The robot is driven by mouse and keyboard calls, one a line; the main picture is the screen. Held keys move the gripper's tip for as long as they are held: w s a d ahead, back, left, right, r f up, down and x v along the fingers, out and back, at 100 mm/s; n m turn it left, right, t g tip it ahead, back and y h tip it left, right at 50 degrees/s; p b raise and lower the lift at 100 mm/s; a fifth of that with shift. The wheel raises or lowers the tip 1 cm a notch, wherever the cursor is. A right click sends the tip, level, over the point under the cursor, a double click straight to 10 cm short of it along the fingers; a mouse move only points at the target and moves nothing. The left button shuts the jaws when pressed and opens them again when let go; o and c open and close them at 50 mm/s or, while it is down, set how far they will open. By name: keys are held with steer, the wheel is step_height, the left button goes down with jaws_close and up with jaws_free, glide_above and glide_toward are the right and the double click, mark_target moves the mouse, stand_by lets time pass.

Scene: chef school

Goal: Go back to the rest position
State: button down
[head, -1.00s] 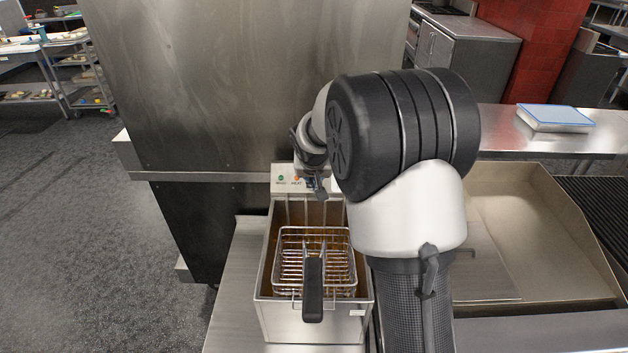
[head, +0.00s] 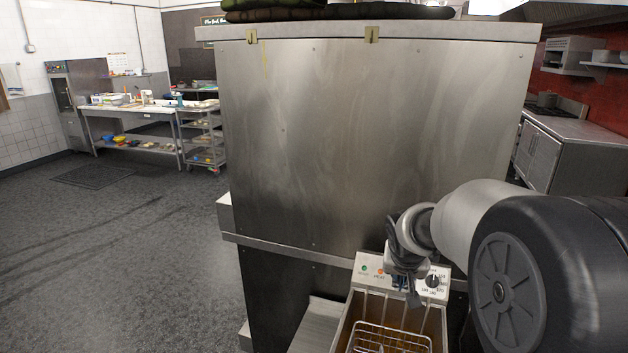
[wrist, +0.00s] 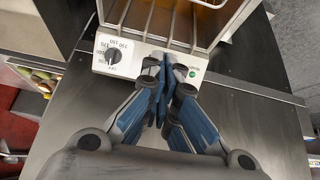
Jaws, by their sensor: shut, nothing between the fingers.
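My gripper (head: 404,284) is in front of the fryer's control panel (head: 433,284) in the head view, with my arm reaching in from the right. In the wrist view my gripper (wrist: 160,95) has its blue fingers together with nothing between them. The panel (wrist: 140,62) shows a black dial and small lights beyond the fingertips. Whether the fingers touch the panel, I cannot tell.
The fryer basket (head: 388,338) sits in the fryer at the bottom of the head view. A tall steel cabinet (head: 350,130) stands behind the fryer. Open grey floor (head: 120,240) lies to the left. A wheeled rack (head: 203,140) and worktable are farther back.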

steer(key=s+a+r+n, duration=0.1)
steer(key=s+a+r, duration=0.1)
steer(key=s, duration=0.9)
steer(key=s+a+r+n+y, duration=0.1)
steer(key=s+a, duration=0.3)
steer(key=s, duration=0.7)
steer(key=s+a+r+n+g+y, duration=0.1)
steer(key=s+a, duration=0.3)
steer(key=s, duration=0.7)
steer(key=shift+s+r+n, duration=0.4)
steer(key=shift+r+n, duration=0.2)
steer(key=shift+r, duration=0.25)
